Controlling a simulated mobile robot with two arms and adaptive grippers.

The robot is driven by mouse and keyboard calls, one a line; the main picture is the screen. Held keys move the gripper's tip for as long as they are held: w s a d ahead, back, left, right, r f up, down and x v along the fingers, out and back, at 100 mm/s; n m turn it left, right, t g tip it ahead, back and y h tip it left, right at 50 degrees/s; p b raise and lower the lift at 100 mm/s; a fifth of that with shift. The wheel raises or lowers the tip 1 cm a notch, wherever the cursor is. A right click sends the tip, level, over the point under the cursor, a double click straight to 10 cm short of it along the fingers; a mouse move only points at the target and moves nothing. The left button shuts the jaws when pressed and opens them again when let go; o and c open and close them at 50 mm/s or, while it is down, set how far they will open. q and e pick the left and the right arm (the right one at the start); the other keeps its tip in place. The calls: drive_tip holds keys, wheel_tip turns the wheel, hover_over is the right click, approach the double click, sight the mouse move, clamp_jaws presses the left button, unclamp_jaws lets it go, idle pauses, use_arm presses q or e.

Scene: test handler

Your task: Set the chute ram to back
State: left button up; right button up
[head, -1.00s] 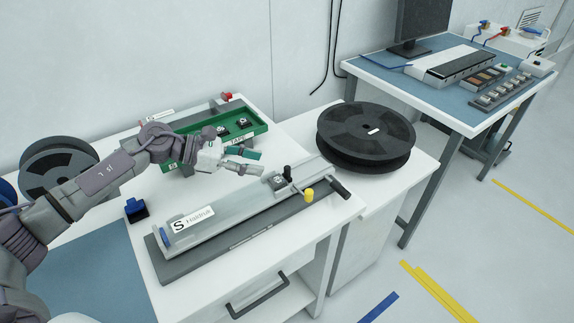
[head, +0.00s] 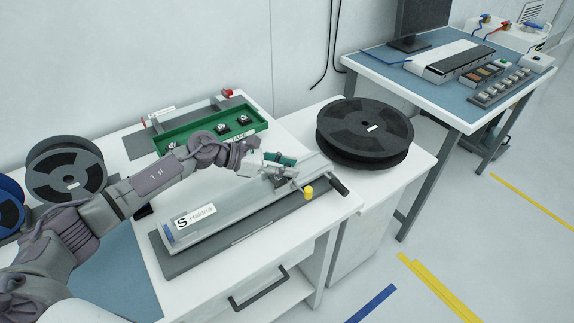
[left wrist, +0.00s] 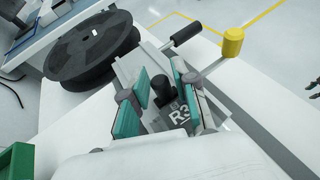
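The chute (head: 215,210) is a long pale channel on a dark base, with a label at its left end. The ram block (left wrist: 182,117), marked R3, carries an upright black knob (left wrist: 161,90) and sits towards the chute's right end. In the head view my gripper mostly hides it. My left gripper (head: 287,167) is over the ram. In the left wrist view the left gripper's (left wrist: 160,84) teal finger pads stand open on either side of the black knob, with gaps visible.
A yellow-knobbed lever (head: 307,192) and a black handle (head: 338,186) stick out at the chute's right end. A black reel (head: 365,135) lies behind to the right. A green tray (head: 185,137) with small parts is behind the chute.

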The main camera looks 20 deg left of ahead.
sight(324, 158)
use_arm(q)
clamp_jaws()
drive_tip(key=w+d+b, duration=0.2)
drive_tip(key=w, duration=0.1)
drive_tip(key=w+d+b, duration=0.2)
drive_tip(key=w+b, duration=0.1)
drive_tip(key=w+d+b, duration=0.2)
drive_tip(key=w+d, duration=0.1)
drive_tip(key=shift+f, duration=0.25)
drive_tip(key=shift+w+d+r+b, duration=0.15)
drive_tip(key=shift+b, duration=0.2)
drive_tip(key=shift+r, duration=0.25)
drive_tip(key=shift+o, duration=1.2)
unclamp_jaws()
drive_tip(key=shift+o, duration=1)
drive_tip(key=shift+w+d+f, duration=0.1)
drive_tip(key=shift+f, duration=0.05)
